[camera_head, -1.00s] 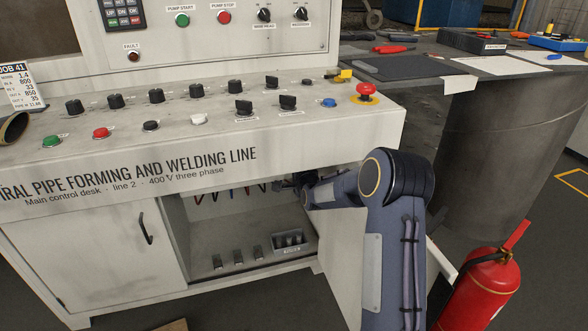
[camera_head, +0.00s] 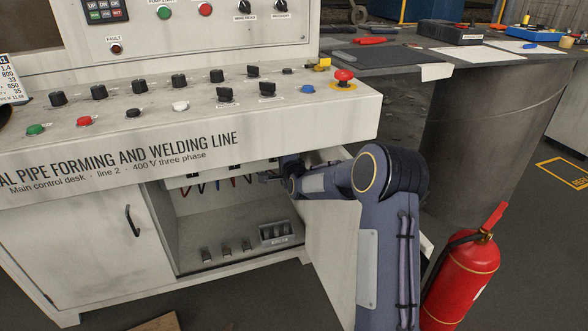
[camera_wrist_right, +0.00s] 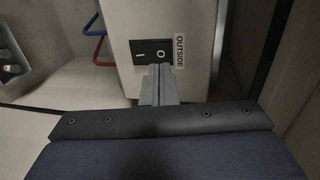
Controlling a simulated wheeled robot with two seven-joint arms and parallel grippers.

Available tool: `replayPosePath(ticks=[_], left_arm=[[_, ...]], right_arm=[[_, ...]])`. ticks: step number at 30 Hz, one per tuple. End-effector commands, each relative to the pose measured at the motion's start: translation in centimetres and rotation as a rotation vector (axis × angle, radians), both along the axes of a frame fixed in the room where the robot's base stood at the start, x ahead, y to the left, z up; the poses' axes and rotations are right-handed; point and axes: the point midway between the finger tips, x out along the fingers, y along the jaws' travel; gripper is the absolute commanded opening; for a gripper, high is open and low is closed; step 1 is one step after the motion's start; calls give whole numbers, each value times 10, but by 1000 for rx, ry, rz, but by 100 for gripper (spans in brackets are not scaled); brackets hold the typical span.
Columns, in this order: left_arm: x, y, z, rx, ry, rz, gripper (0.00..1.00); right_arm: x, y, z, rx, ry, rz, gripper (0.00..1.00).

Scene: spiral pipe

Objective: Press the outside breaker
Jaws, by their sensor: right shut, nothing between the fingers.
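The outside breaker (camera_wrist_right: 139,53) is a small black rocker marked I and O, on a pale box in the right wrist view. An "OUTSIDE" label (camera_wrist_right: 180,54) is beside it on the right. My right gripper (camera_wrist_right: 160,70) is shut and empty, its fingertips just below and in front of the rocker, overlapping its lower edge near the O side. I cannot tell whether they touch it. In the head view, my right gripper (camera_head: 266,178) reaches into the open cabinet under the desk. My left gripper is not in view.
The open cabinet door (camera_head: 332,235) stands beside my right arm. Red and blue wires (camera_wrist_right: 93,40) hang left of the box. The desk's overhanging front (camera_head: 200,150) is above the opening. A fire extinguisher (camera_head: 462,280) stands on the floor at right.

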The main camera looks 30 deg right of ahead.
Motion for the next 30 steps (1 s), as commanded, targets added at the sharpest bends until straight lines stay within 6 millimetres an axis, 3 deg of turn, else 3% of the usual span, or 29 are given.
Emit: replayPosePath(ticks=[18, 30], left_arm=[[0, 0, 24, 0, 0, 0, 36], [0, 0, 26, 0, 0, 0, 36]], right_arm=[[-79, 20, 39, -1, 1, 1, 0], [-88, 22, 42, 0, 2, 2, 0]])
